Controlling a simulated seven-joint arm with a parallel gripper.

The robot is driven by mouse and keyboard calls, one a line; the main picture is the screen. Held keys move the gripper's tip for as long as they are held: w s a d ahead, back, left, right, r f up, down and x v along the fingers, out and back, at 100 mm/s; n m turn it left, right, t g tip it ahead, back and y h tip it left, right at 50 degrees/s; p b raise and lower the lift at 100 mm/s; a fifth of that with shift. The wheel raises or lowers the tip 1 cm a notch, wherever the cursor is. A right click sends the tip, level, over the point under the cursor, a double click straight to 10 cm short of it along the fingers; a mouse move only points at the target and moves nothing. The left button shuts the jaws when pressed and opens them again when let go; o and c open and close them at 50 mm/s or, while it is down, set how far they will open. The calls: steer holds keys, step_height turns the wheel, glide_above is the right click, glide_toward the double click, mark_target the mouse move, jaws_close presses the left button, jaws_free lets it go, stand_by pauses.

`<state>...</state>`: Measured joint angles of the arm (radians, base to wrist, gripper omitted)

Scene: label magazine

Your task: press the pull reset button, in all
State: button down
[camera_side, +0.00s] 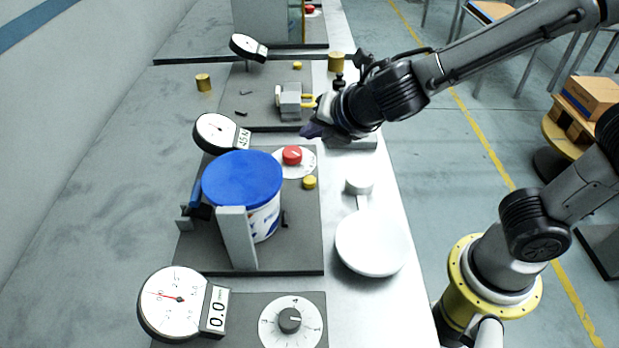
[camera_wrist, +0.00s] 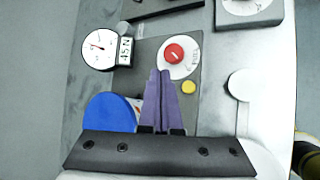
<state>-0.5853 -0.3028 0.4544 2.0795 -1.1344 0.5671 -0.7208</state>
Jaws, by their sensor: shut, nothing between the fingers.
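A small yellow button (camera_side: 310,182) sits on the dark panel with the blue-lidded tub; it also shows in the wrist view (camera_wrist: 189,87). Just behind it is a red knob (camera_side: 292,155) on a white dial, also in the wrist view (camera_wrist: 174,53). Another yellow button (camera_side: 297,65) is on the panel farther back. My gripper (camera_side: 308,131), with purple fingers, is shut and empty, in the air near the red knob. In the wrist view its fingertips (camera_wrist: 160,72) appear just below and left of the knob, touching nothing that I can see.
The blue-lidded tub (camera_side: 242,176) and a grey upright plate (camera_side: 237,240) stand in front of the knob. A gauge (camera_side: 215,132) reading about 45 N is to its left. A white round dish (camera_side: 372,245) lies at right. A grey block device (camera_side: 290,102) stands behind.

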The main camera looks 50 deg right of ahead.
mark_target(312, 184)
steer(key=shift+f, duration=4.35)
steer(key=shift+f, duration=0.2)
steer(key=shift+f, duration=0.25)
steer(key=shift+f, duration=0.55)
steer(key=shift+r, duration=0.95)
steer(key=shift+r, duration=0.1)
